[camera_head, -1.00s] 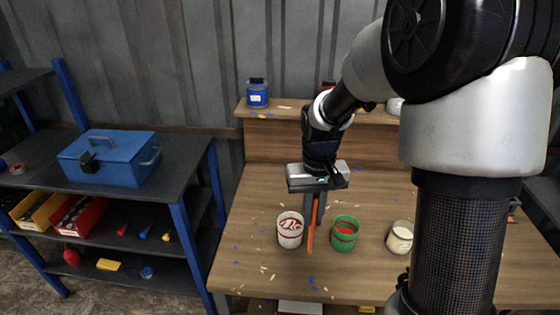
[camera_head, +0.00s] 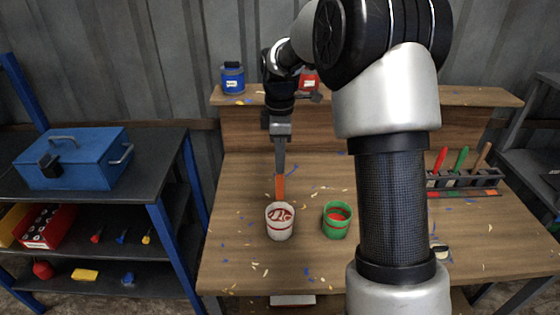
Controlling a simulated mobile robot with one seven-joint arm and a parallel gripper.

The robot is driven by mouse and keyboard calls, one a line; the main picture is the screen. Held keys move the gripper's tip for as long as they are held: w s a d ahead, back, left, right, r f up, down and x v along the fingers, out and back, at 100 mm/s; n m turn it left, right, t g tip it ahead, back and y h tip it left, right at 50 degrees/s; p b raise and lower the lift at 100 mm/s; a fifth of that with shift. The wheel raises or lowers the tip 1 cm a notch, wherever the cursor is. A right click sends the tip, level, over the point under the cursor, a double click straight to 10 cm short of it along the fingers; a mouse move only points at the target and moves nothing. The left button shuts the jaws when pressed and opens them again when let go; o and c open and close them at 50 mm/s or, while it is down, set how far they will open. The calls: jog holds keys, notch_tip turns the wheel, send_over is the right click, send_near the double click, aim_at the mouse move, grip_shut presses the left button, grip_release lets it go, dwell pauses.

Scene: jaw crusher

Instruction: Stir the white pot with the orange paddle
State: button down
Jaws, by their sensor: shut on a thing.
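The white pot (camera_head: 279,229) stands on the wooden bench and shows red and white contents at its open top. My gripper (camera_head: 280,172) is above and behind the pot, shut on the orange paddle (camera_head: 280,188). The paddle hangs down, and its lower end meets the pot's rim in the picture. I cannot tell whether its tip is inside the pot or just behind it. The upper part of the paddle is hidden by my gripper.
A green pot (camera_head: 337,226) with red contents stands right of the white pot. A rack (camera_head: 462,180) holds red, green and brown-handled tools at the right. Blue (camera_head: 232,80) and red (camera_head: 308,82) pots stand on the back shelf. A blue toolbox (camera_head: 73,158) sits on the left shelving.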

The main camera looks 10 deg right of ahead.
jog(key=b, duration=0.4)
send_over(280, 199)
jog(key=f, duration=0.5)
jog(key=shift+w, duration=0.2)
jog(key=shift+f+b, duration=2.15)
jog(key=shift+f, duration=2.35)
